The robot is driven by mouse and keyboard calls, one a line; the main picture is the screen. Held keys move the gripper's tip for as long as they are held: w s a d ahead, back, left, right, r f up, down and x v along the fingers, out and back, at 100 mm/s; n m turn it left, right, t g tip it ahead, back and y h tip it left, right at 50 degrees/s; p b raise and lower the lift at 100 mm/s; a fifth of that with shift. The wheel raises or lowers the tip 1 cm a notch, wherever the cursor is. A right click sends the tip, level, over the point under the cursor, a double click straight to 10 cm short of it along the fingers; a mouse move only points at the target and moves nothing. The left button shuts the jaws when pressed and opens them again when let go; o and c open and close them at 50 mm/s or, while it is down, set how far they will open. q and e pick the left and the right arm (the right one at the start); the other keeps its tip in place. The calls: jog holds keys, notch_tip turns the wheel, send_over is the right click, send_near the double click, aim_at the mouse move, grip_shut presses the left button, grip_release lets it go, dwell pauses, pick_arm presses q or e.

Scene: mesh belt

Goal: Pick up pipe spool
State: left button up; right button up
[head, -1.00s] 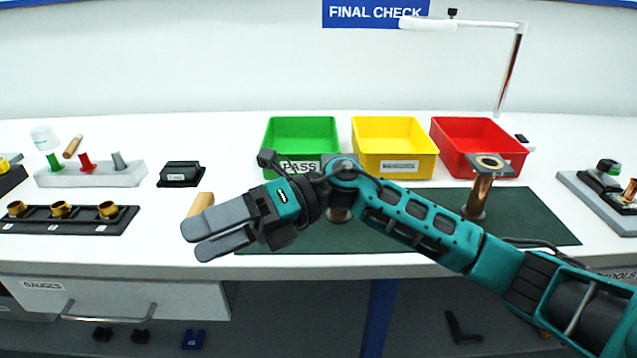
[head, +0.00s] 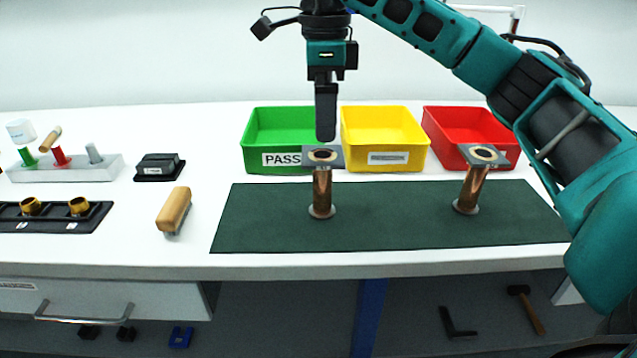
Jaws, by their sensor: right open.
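Two copper pipe spools stand upright on the dark green mat (head: 400,222), each with a square grey flange on top and a round one at the base. The left pipe spool (head: 322,190) is in the middle of the view. The right pipe spool (head: 470,188) stands towards the mat's right side. My right gripper (head: 326,135) points down just above the left spool's top flange and overlaps its back edge in the picture. Its jaws are open and empty, seen edge-on so one finger hides the other. I cannot tell the exact gap to the flange. My left gripper is not in view.
Behind the mat stand a green PASS bin (head: 281,160), a yellow bin (head: 387,158) and a red bin (head: 450,125). A wooden-handled brush (head: 174,209) lies left of the mat. A black block (head: 159,166) and fitting racks are further left. The mat between the spools is bare.

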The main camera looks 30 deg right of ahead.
aim_at(323, 155)
jog(key=f+b, duration=0.1)
jog(key=f, duration=0.9)
jog(key=shift+w+f+b, duration=0.2)
jog(key=shift+b, duration=0.2)
jog(key=shift+c, duration=0.4)
jog(key=c, duration=1.4)
